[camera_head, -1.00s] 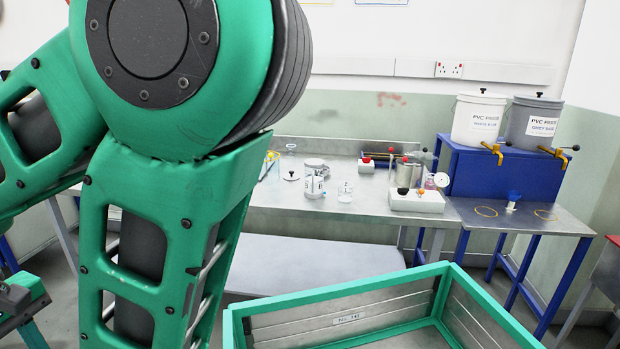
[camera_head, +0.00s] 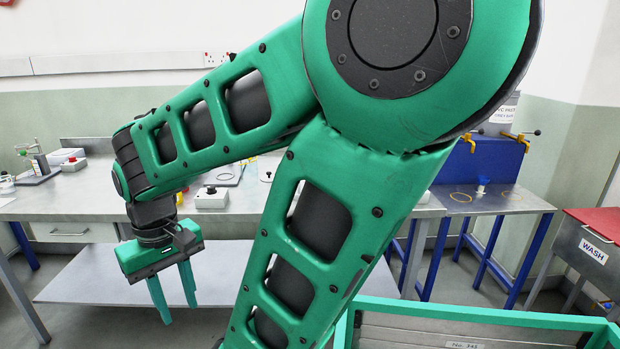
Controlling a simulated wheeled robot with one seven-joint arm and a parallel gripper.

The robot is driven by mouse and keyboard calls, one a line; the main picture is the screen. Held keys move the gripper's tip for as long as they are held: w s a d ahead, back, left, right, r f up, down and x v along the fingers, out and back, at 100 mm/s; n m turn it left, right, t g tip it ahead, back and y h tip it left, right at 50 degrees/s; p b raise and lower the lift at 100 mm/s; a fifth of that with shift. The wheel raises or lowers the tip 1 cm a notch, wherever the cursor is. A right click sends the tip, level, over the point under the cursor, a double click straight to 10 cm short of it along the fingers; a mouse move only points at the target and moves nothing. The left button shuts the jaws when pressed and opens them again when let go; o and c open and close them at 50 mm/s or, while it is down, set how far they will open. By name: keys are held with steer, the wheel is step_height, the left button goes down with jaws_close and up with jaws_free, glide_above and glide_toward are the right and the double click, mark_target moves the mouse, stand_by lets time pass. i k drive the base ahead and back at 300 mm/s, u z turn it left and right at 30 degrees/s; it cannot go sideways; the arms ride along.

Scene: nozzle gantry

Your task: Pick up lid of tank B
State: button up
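Only part of one paste tank (camera_head: 506,106) shows, at the upper right behind my arm. Its label is cut off, so I cannot tell whether it is tank B. My arm hides the other tank, and no tank lid is clearly visible. My gripper (camera_head: 174,292) hangs at the lower left, pointing down in front of the bench. Its two green fingers are apart with nothing between them. It is far to the left of the tank and lower than it.
A metal bench (camera_head: 62,200) runs along the wall, with a white control box (camera_head: 212,199) on it. A blue stand (camera_head: 494,158) holds the tank above a side table (camera_head: 500,200) with a wire ring. A red-topped wash unit (camera_head: 590,250) stands at the right.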

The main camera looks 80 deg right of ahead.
mark_target(269, 177)
steer(key=z, duration=1.9)
steer(key=i, duration=1.55)
steer(key=u, duration=0.1)
